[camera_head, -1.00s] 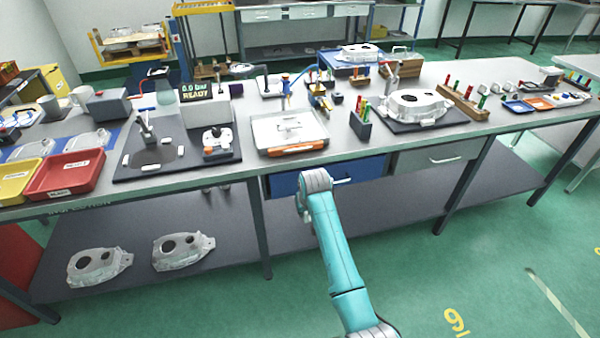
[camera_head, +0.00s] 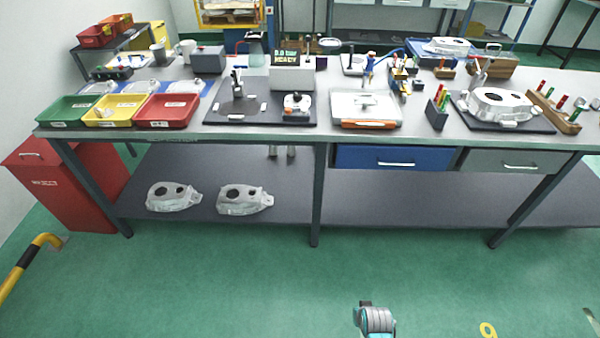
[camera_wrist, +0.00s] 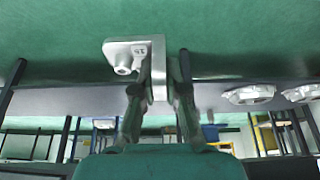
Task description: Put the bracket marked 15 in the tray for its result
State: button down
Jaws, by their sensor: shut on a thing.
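In the wrist view my gripper (camera_wrist: 160,85) is shut on a pale metal bracket (camera_wrist: 122,52), an L-shaped casting with a round boss and a label reading 15. The bracket is clear of any surface, with green floor behind it. In the head view only a part of my arm shows at the bottom edge; the gripper and bracket are out of that view. A green tray (camera_head: 52,122), a yellow tray (camera_head: 100,123) and a red tray (camera_head: 150,123) stand side by side at the bench's front left. The yellow tray holds a pale piece. Their labels are too small to read.
The bench (camera_head: 270,137) carries a dark test fixture plate (camera_head: 222,118), a display reading READY (camera_head: 286,57) and a large casting (camera_head: 497,103). A red bin (camera_head: 75,185) and a yellow-black rail (camera_head: 25,262) stand at left. The floor before the bench is clear.

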aim_at(129, 115)
jog(key=i+j, duration=0.1)
jog(key=j, duration=1.55)
jog(key=i+j, duration=0.15)
jog(key=j, duration=1.5)
jog(key=i+j, duration=0.15)
jog(key=j, duration=0.65)
